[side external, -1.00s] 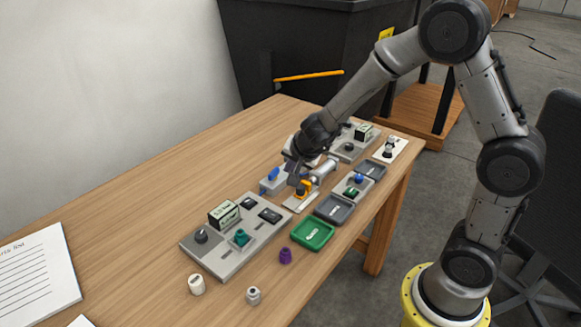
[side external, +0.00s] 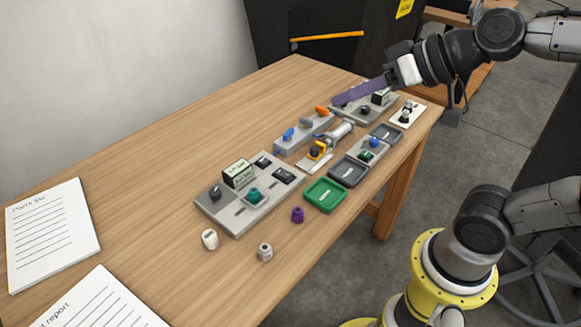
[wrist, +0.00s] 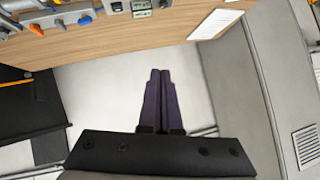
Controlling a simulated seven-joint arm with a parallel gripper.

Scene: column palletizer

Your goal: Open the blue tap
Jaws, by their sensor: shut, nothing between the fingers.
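The blue tap (side external: 289,134) is the near-left handle in a row of three on a pale grey block (side external: 291,148). A grey tap (side external: 305,122) and an orange tap (side external: 322,110) stand beside it. In the wrist view the blue tap (wrist: 84,20) is at the upper left edge, with the orange tap (wrist: 36,31) farther left. My gripper (side external: 338,101) is raised beyond the orange end of the block, apart from the blue tap. Its purple fingers (wrist: 160,72) are together and hold nothing. I cannot tell how far the blue tap is turned.
A clamp-like device with a yellow part (side external: 318,150) lies right beside the tap block. A panel with a dark knob and a display (side external: 238,173), a green tray (side external: 325,195) and a purple knob (side external: 297,214) are nearer.

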